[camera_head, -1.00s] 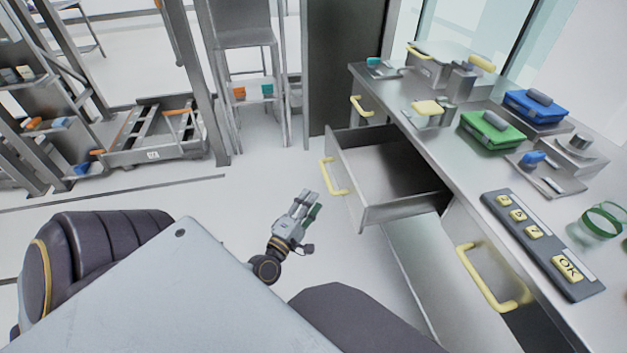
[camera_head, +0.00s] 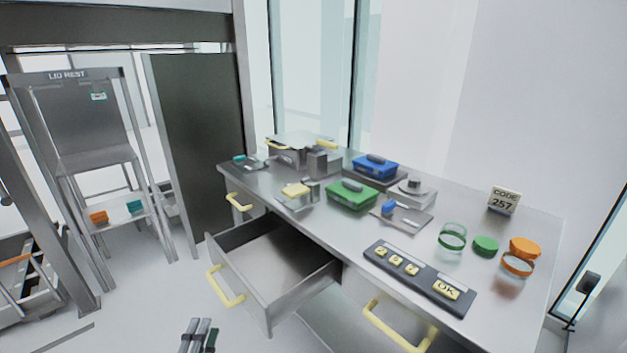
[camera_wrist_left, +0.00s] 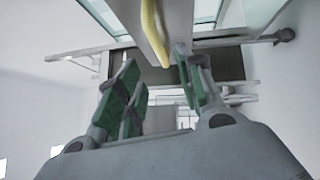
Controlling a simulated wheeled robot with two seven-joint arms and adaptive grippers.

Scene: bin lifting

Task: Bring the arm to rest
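My left gripper (camera_head: 199,337) shows at the bottom edge of the head view, cut off by the frame. It is low, in front of the open drawer (camera_head: 270,290) and apart from its yellow handle (camera_head: 226,288). In the left wrist view the green-padded fingers of my left gripper (camera_wrist_left: 162,80) stand apart with nothing held between them. A yellow handle (camera_wrist_left: 154,32) shows beyond the fingertips there. My right gripper is in neither view.
The counter (camera_head: 340,225) holds a green case (camera_head: 352,196), a blue case (camera_head: 375,168), a keypad (camera_head: 420,278), several rings and lids, and a sign reading CODE 257 (camera_head: 503,200). The drawer juts out. A rack marked LID REST (camera_head: 95,160) stands at left, with open floor before it.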

